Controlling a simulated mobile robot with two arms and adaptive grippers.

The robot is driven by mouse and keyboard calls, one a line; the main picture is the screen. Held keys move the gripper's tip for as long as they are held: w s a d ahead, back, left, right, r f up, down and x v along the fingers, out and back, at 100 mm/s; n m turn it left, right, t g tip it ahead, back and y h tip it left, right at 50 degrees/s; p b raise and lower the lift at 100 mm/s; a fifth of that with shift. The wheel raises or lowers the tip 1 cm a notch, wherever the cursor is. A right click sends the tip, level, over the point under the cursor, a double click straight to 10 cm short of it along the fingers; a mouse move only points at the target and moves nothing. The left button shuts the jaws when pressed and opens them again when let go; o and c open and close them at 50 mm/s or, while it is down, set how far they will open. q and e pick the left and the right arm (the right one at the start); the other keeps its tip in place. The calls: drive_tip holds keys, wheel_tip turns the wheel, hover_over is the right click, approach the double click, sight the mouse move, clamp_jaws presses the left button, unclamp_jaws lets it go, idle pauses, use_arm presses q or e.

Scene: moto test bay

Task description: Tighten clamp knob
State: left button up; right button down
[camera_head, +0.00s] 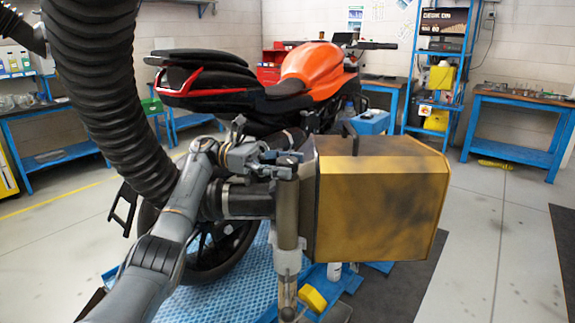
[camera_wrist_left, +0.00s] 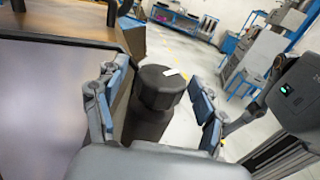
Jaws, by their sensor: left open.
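In the left wrist view a dark, round clamp knob (camera_wrist_left: 160,88) with a small white mark on top sits between the fingers of my left gripper (camera_wrist_left: 158,100). The blue-padded fingers are spread, with visible space on the right side of the knob; contact on the left cannot be told. In the head view my left gripper (camera_head: 268,161) is in front of the motorcycle, beside the yellow-brown box (camera_head: 382,205). I cannot make out the knob clearly there. My right gripper is not seen in either view.
A thick black corrugated hose (camera_head: 105,95) hangs at the left. An orange and black motorcycle (camera_head: 312,64) stands behind my gripper, above a blue textured platform (camera_head: 240,288). Blue workbenches (camera_head: 515,150) line the walls. Open floor lies at the right.

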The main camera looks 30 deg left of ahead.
use_arm(q)
drive_tip(key=v, duration=0.7)
drive_tip(key=shift+a, duration=0.3)
idle(0.6)
